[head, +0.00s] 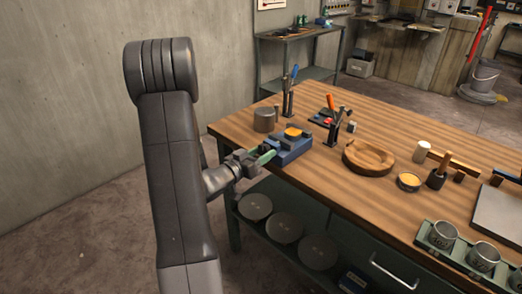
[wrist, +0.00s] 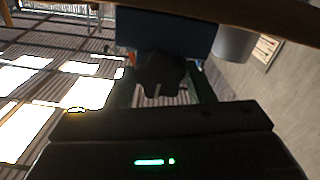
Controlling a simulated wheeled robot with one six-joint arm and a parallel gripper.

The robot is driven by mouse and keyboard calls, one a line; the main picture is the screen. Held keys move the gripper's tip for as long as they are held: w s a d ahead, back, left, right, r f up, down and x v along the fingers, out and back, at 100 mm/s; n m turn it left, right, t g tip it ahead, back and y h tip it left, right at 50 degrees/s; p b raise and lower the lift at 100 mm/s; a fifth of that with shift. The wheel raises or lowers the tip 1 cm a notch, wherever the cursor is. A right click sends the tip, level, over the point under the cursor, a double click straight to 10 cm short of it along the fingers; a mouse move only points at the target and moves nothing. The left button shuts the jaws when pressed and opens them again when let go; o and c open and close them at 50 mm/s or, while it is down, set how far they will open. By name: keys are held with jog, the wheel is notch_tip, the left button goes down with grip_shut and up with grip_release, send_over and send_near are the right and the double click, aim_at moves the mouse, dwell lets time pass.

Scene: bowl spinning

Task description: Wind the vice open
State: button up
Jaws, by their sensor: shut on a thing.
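The blue vice (head: 291,150) stands at the near left edge of the wooden workbench, with an orange piece (head: 292,132) at its top. In the wrist view, the vice's dark blue body (wrist: 170,28) fills the top middle. My gripper (head: 264,158) reaches the vice's left side, its green fingers at the vice's end. In the wrist view, my gripper (wrist: 165,92) is shut on a dark handle part (wrist: 160,72) in front of the vice body. The handle's exact shape is too dark to tell, and the head view hides it behind my fingers.
A grey cylinder (head: 264,120) stands close behind the vice; it also shows in the wrist view (wrist: 235,42). A wooden bowl (head: 368,157) lies to the right. Upright tools (head: 288,98) stand behind. Round discs (head: 282,228) lie on the shelf below.

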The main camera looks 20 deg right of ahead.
jog(key=shift+f+n, duration=0.1)
jog(key=shift+n, duration=0.4)
jog(key=o, duration=1)
jog(key=shift+c, duration=0.2)
jog(key=shift+a, duration=0.15)
jog(key=b+v, duration=0.1)
jog(key=v, duration=1.2)
jog(key=shift+s+a, duration=0.15)
jog(key=shift+a, duration=0.1)
